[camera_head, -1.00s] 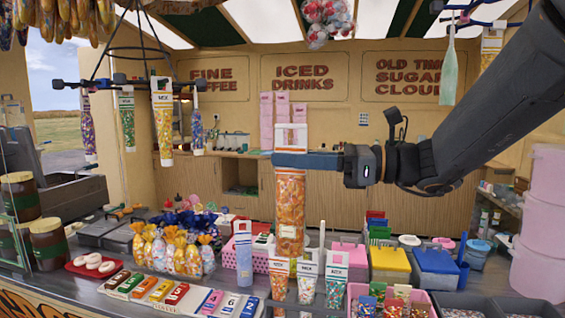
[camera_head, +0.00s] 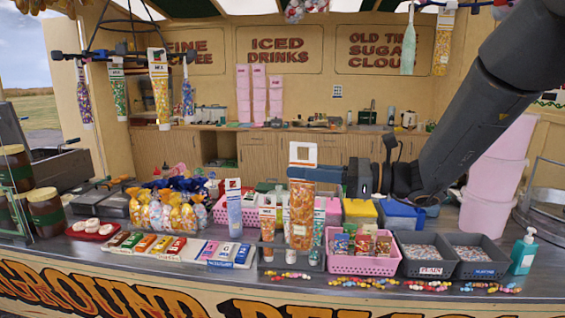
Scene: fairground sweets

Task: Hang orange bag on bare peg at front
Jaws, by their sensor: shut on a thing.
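My gripper (camera_head: 316,174) is shut on the upper part of a tall clear bag of orange sweets (camera_head: 301,212). The bag hangs upright, its white-and-orange header (camera_head: 303,153) above the jaws. Its lower end overlaps the counter goods in the picture; I cannot tell whether it touches them. A dark hanging ring (camera_head: 118,55) with pegs is at the upper left, well left of my gripper. Several filled bags hang from it, including a multicoloured one (camera_head: 160,92). I cannot clearly make out which front peg is bare.
The counter is crowded: wrapped sweet bags (camera_head: 165,212), a pink basket (camera_head: 362,262), grey tubs (camera_head: 428,265) and a pump bottle (camera_head: 523,252). Open air lies between gripper and ring.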

